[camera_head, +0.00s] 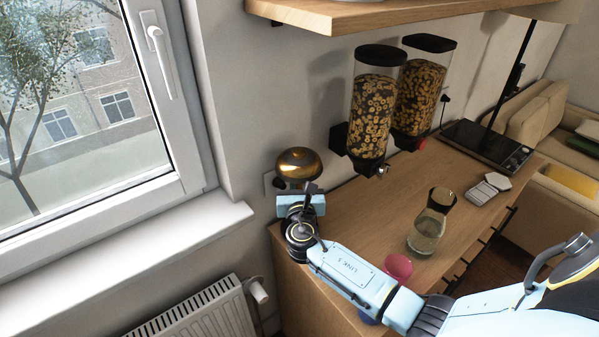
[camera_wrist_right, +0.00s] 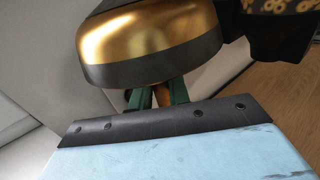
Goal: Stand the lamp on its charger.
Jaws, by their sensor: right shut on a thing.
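The lamp (camera_head: 299,163) has a golden dome shade with a dark lower rim. It is at the far left end of the wooden counter, near the window corner. In the right wrist view, its shade (camera_wrist_right: 150,38) fills the top, with a thin brownish stem below. My right gripper (camera_wrist_right: 160,96) has its green fingers on either side of that stem, shut on it just under the shade. In the head view, my right gripper (camera_head: 300,190) is mostly hidden by the shade and wrist. The lamp's foot is hidden. I cannot identify the charger with certainty. My left gripper is not in view.
Two cereal dispensers (camera_head: 376,100) hang on the wall right of the lamp. A glass carafe (camera_head: 428,228) and a pink cup (camera_head: 398,267) stand on the counter (camera_head: 360,215). A small white-grey object (camera_head: 482,193) and a black slab (camera_head: 470,141) lie further right. A shelf (camera_head: 345,15) overhangs.

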